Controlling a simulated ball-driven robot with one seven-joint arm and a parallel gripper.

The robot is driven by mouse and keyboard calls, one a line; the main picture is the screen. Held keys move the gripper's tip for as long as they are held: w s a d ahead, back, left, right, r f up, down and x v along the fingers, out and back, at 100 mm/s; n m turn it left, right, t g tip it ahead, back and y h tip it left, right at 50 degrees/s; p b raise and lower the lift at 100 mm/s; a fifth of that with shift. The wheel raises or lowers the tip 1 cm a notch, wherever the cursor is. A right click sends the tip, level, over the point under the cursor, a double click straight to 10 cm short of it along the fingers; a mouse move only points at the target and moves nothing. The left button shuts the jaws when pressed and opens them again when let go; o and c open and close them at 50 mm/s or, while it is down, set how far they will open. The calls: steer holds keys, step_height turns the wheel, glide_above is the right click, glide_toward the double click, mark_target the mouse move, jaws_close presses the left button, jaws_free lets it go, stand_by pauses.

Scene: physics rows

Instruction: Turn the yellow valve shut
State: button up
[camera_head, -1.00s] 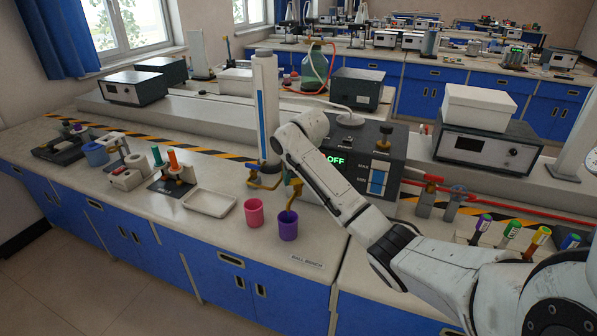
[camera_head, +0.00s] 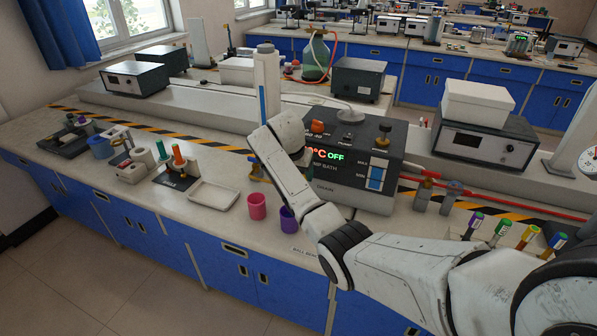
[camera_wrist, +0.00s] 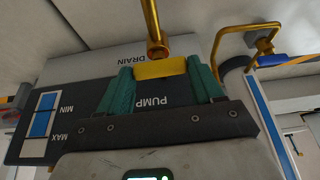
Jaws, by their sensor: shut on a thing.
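The yellow valve handle (camera_wrist: 160,68) shows in the wrist view at the end of a brass pipe (camera_wrist: 153,22), beside the DRAIN label of the dark bath unit. My gripper (camera_wrist: 160,72) has its two green fingers on either side of the handle and is shut on it. In the head view my arm hides the gripper and the valve. The bath unit (camera_head: 340,187) shows behind my arm, with a lit display reading OFF.
A brass tap (camera_head: 255,166) stands left of my arm; a brass tap with a blue part (camera_wrist: 265,45) also shows in the wrist view. A white tray (camera_head: 214,196) lies left of the cups.

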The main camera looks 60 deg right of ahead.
steer(key=shift+m, duration=0.3)
steer(key=o, duration=1.1)
steer(key=shift+c, duration=0.2)
steer(key=b+v, duration=0.1)
steer(key=v, duration=0.9)
steer(key=shift+r, duration=0.4)
steer(key=shift+a+f, duration=0.1)
steer(key=shift+a, duration=0.05)
